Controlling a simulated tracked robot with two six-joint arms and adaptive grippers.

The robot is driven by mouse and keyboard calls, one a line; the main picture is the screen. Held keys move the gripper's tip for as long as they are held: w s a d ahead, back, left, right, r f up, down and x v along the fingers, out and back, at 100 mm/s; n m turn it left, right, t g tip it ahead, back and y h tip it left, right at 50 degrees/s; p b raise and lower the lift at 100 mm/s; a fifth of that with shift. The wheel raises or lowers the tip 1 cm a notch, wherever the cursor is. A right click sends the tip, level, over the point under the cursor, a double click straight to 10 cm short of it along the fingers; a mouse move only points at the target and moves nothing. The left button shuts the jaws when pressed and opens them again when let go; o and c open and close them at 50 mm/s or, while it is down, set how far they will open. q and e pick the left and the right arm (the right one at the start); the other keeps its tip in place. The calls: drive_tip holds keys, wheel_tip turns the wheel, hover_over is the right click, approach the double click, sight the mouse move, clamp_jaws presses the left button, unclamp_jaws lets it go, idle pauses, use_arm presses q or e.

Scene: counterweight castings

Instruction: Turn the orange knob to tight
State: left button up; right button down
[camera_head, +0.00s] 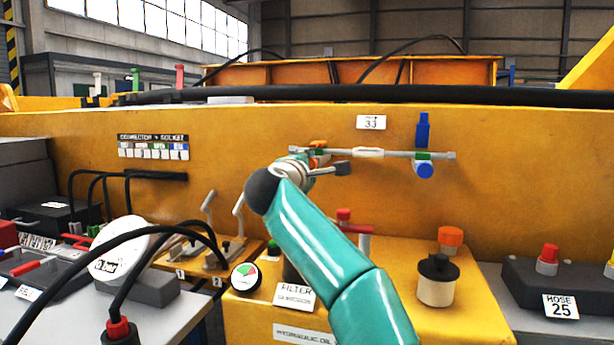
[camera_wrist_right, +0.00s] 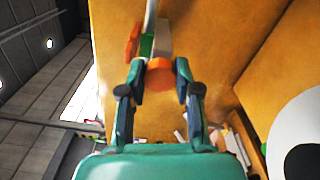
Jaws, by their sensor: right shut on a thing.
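The orange knob (camera_wrist_right: 159,73) is between the two fingers of my right gripper (camera_wrist_right: 160,88) in the wrist view, and the gripper is shut on it. The knob sits at a green fitting (camera_wrist_right: 147,46) on a thin grey pipe. In the head view, my right gripper (camera_head: 319,163) reaches the left end of this pipe (camera_head: 369,153), and its fingers and wrist hide most of the knob. An orange part (camera_head: 317,146) shows just above the gripper. I cannot read any tight mark or the knob's angle. My left gripper is not in view.
A yellow box (camera_head: 390,300) below carries a black-capped filler (camera_head: 437,280) and another orange cap (camera_head: 450,237). Levers (camera_head: 238,215) and black hoses stand to the left.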

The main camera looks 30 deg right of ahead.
drive_tip(key=shift+f+m+b, duration=0.2)
drive_tip(key=shift+m+b, duration=0.1)
drive_tip(key=shift+m, duration=0.55)
drive_tip(key=shift+f+m+b, duration=0.15)
drive_tip(key=shift+m+b, duration=0.1)
drive_tip(key=shift+m, duration=0.6)
drive_tip(key=c, duration=0.8)
unclamp_jaws()
drive_tip(key=shift+r, duration=0.15)
drive_tip(key=shift+s+r, duration=0.1)
drive_tip(key=shift+s, duration=0.05)
